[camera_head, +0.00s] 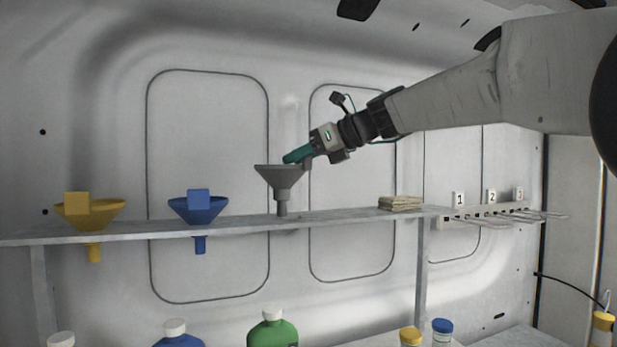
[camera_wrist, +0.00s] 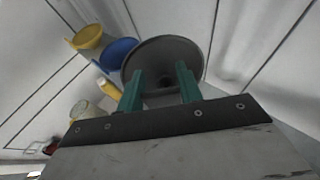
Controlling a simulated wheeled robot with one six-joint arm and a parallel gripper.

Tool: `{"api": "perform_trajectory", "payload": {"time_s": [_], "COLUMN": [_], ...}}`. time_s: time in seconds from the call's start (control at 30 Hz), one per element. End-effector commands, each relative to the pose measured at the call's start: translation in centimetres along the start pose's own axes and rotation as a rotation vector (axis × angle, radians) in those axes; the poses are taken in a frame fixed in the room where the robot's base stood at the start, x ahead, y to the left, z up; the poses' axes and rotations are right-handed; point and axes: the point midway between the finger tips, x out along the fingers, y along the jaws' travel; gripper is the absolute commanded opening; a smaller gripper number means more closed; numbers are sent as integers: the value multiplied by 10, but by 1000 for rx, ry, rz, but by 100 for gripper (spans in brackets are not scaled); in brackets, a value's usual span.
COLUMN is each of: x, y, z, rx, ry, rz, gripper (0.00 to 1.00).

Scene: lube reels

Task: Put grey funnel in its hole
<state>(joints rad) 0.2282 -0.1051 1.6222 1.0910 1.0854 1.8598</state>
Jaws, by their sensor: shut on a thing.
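The grey funnel (camera_head: 281,180) is upright over the shelf (camera_head: 345,213), to the right of the blue funnel. Its wide cone is well above the shelf, and its spout end shows at the level of the shelf top. No grey spout shows below the shelf. I cannot tell whether the spout tip touches the board, and its hole is not clear to see. My gripper (camera_head: 296,157) is shut on the grey funnel, with the green fingers at its mouth. In the wrist view the grey funnel (camera_wrist: 155,55) lies beyond the two fingers; the gripped part is hidden.
A yellow funnel (camera_head: 101,214) and a blue funnel (camera_head: 209,213) sit in the shelf, spouts below it. A beige stack (camera_head: 400,203) lies to the right. A numbered rack (camera_head: 480,214) is further right. Several bottles, one a green bottle (camera_head: 272,330), stand below.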

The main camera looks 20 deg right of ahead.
Motion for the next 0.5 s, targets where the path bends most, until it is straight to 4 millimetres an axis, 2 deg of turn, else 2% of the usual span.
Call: {"api": "perform_trajectory", "payload": {"time_s": [0.03, 0.17, 0.33, 0.5], "x": [0, -2, 0, 9], "y": [-12, -26, -30, -30], "z": [-2, -4, -9, -31], "rx": [2, 0, 1, 2], "ry": [1, 0, 0, 1], "rz": [-3, -1, 0, -1], "gripper": [2, 2, 2, 2]}}
